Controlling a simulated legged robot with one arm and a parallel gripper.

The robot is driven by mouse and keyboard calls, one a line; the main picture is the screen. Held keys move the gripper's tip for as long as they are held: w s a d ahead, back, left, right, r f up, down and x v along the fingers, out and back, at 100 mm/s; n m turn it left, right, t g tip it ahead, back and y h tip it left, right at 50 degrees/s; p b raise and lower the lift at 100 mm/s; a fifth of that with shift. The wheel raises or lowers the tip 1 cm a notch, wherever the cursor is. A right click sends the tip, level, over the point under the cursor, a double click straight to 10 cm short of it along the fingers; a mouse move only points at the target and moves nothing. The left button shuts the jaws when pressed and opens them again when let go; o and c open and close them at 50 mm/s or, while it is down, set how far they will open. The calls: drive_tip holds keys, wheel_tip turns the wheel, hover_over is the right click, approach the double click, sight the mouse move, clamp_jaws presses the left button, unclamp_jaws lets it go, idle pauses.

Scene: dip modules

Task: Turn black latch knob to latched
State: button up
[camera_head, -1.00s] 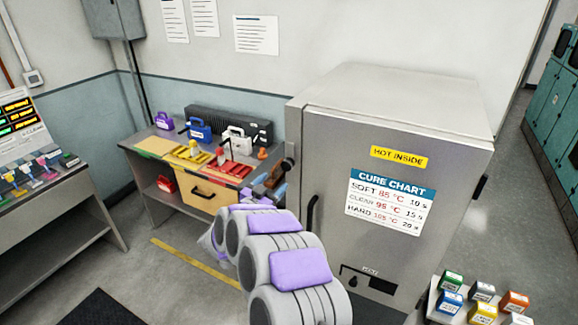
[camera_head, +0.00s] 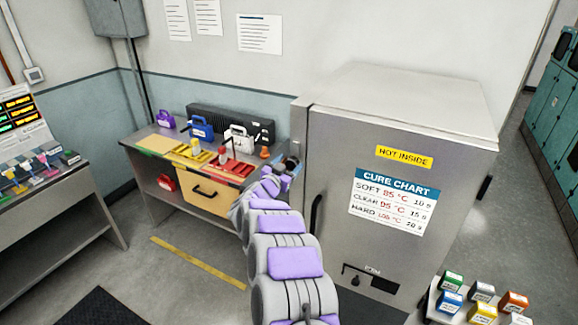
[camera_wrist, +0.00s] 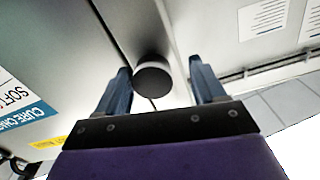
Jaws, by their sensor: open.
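The black latch knob (camera_wrist: 153,78) has a round dark face and stands out from the grey cabinet near the door seam. In the wrist view it sits between the two blue fingers of my gripper (camera_wrist: 158,66), with gaps showing on both sides. The fingers are open. In the head view my gripper (camera_head: 287,165) is at the upper left edge of the grey oven cabinet (camera_head: 400,95), where it and the arm crowd the knob, so I cannot make the knob out clearly there. Whether the fingers touch the knob is not clear.
The oven door carries a cure chart (camera_head: 393,202) and a dark vertical handle (camera_head: 316,215). A bench (camera_head: 150,137) with lock boxes and trays stands behind my arm to the left. Small coloured boxes (camera_head: 450,303) sit at the lower right.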

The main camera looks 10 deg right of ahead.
drive_tip(key=shift+a, duration=0.1)
drive_tip(key=shift+d, duration=0.9)
drive_tip(key=c, duration=0.4)
drive_tip(key=shift+f, duration=0.1)
drive_tip(key=shift+c, duration=0.9)
drive_tip(key=shift+a, duration=0.35)
drive_tip(key=c, duration=0.5)
drive_tip(key=shift+d+f, duration=0.1)
clamp_jaws()
